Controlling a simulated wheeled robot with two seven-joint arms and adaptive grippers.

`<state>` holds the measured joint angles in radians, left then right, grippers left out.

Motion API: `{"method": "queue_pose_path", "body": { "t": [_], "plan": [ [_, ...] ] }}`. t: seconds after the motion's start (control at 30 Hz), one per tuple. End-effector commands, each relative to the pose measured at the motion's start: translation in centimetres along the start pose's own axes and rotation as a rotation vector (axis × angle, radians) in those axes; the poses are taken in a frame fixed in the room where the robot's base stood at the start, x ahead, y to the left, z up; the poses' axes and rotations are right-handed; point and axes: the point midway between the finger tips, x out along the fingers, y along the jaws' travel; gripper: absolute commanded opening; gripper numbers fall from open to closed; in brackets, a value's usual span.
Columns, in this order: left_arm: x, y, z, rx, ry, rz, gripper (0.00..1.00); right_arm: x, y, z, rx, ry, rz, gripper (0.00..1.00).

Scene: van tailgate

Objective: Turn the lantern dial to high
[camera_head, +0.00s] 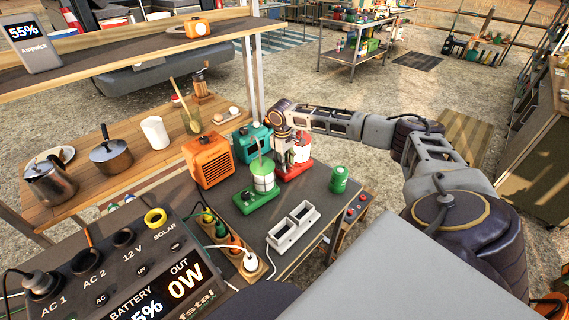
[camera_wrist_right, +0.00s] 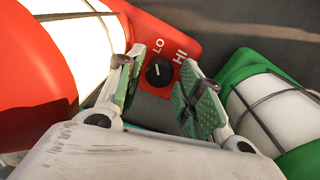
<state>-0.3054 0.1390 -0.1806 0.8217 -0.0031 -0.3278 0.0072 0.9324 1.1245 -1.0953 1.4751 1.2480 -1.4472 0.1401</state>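The red lantern (camera_head: 303,153) stands at the far side of the dark table, partly behind my right gripper (camera_head: 288,152). In the right wrist view its red body (camera_wrist_right: 28,70) and lit white globe (camera_wrist_right: 82,38) are at the left. Its black dial (camera_wrist_right: 159,72) sits on the red base panel, with LO and HI printed beyond it. The dial's pointer is too small to read surely. My right gripper (camera_wrist_right: 164,62) is open, one finger on each side of the dial; contact is not visible. My left gripper is out of view.
A green lantern (camera_head: 263,180) stands close beside the red one. A green can (camera_head: 338,180), a white two-slot holder (camera_head: 293,226), an orange heater (camera_head: 208,161) and a teal box (camera_head: 241,143) are around. The power station (camera_head: 130,260) fills the front left.

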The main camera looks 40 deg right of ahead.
Motion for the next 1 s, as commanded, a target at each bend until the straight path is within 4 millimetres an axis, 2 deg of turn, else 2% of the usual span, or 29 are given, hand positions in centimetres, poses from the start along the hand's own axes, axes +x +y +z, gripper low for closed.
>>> {"method": "queue_pose_path", "body": {
  "t": [0.43, 0.7, 1.0],
  "plan": [
    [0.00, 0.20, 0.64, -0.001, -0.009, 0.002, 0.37, 0.66, -0.02, -0.04, -0.001, 0.002, 0.000, 0.37],
    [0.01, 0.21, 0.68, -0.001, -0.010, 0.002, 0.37, 0.64, -0.01, -0.04, -0.001, 0.002, 0.000, 0.02],
    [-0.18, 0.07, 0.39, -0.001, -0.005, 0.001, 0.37, 0.59, -0.02, -0.04, 0.005, 0.001, 0.000, 0.02]
  ]
}}
